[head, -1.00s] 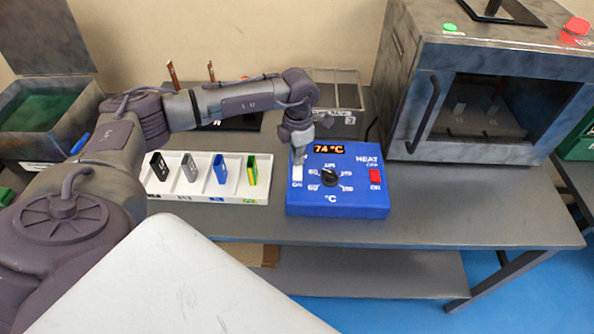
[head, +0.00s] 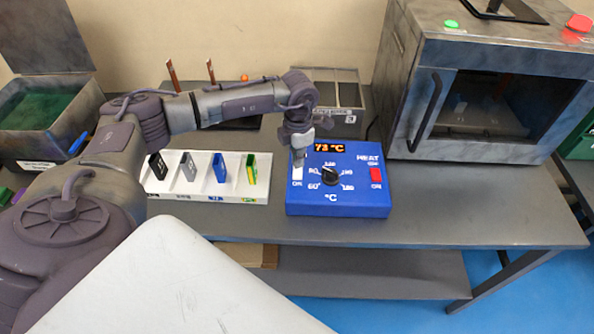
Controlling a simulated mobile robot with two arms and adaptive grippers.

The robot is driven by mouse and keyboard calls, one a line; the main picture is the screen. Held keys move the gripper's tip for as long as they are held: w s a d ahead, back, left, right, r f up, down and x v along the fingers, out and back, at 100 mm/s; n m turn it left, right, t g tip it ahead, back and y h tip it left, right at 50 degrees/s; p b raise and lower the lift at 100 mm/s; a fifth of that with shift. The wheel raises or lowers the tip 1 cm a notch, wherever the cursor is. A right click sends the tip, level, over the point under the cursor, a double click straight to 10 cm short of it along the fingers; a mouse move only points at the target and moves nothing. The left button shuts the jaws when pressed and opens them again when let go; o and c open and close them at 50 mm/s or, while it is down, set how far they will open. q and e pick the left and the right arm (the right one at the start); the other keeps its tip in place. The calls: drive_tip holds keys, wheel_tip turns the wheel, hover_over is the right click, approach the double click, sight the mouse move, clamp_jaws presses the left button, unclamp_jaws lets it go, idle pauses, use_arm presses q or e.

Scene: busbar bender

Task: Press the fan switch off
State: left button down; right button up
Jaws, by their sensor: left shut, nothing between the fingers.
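The blue control box (head: 340,200) stands on the grey bench. Its display (head: 329,148) reads what looks like 73 °C. A white rocker switch (head: 297,174) sits at the left of its panel, with ON printed below it; its upper label is hidden by my gripper. A black dial (head: 330,175) is in the middle and a red switch (head: 376,175) marked HEAT is at the right. My left gripper (head: 299,157) is shut and empty, pointing down at the upper end of the white switch. I cannot tell whether it touches. My right gripper is not in view.
A white tray (head: 205,196) with several coloured tabs stands left of the box. A grey machine (head: 480,130) with a glass door and handle stands at the right. A wire-divided bin (head: 340,110) is behind the box. The bench front (head: 450,220) is clear.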

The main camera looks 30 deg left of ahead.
use_arm(q)
drive_tip(key=shift+f+b, duration=0.35)
drive_tip(key=shift+f, duration=0.15)
drive_tip(key=shift+r+p, duration=2.15)
drive_tip(key=shift+r, duration=1.4)
